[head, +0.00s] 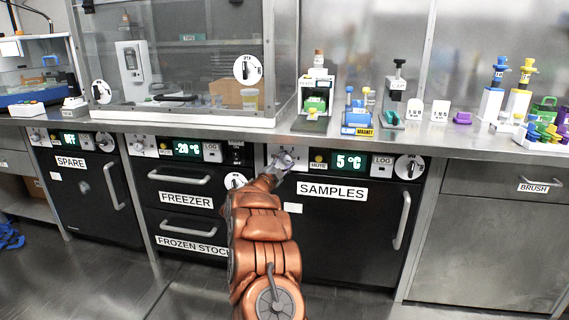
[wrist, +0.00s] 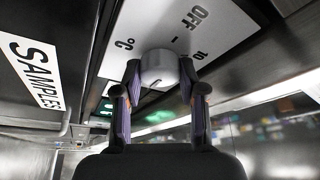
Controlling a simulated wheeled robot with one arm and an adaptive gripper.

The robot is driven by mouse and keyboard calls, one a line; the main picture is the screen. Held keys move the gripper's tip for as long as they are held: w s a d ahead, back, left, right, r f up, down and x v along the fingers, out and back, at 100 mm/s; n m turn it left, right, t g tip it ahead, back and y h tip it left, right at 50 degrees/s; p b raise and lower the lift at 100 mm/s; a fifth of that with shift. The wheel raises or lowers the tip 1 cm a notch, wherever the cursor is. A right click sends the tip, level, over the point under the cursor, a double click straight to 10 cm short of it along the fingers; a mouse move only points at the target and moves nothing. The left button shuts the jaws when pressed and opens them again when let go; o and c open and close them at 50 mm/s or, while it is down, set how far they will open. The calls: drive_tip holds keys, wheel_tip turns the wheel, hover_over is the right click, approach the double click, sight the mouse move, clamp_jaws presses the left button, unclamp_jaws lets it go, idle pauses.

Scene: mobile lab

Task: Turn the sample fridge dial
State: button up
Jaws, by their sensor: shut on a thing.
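The sample fridge (head: 340,230) is the black unit labelled SAMPLES under the counter. Its green display (head: 349,162) reads 5 °C. Its dial (wrist: 158,68) is a round grey knob on a white plate (wrist: 215,22) with the marks OFF, 10 and °C. My gripper (wrist: 159,82) is shut on the dial, with one finger on each side of it. In the head view my gripper (head: 282,163) is at the left end of the fridge's control panel and hides most of the dial.
The freezer (head: 180,190), its display reading -2 and a partly readable digit, stands left of the sample fridge. The fridge's door handle (head: 402,220) is at its right side. The steel counter (head: 420,137) above holds several small lab items.

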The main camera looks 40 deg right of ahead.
drive_tip(key=o, duration=0.8)
drive_tip(key=shift+s+d, duration=0.25)
drive_tip(key=o, duration=0.3)
drive_tip(key=shift+a, duration=0.1)
drive_tip(key=shift+o, duration=0.2)
drive_tip(key=shift+w+a, duration=0.1)
drive_tip(key=shift+w, duration=0.05)
drive_tip(key=shift+a+f, duration=0.1)
drive_tip(key=shift+a, duration=0.45)
drive_tip(key=v, duration=1.1)
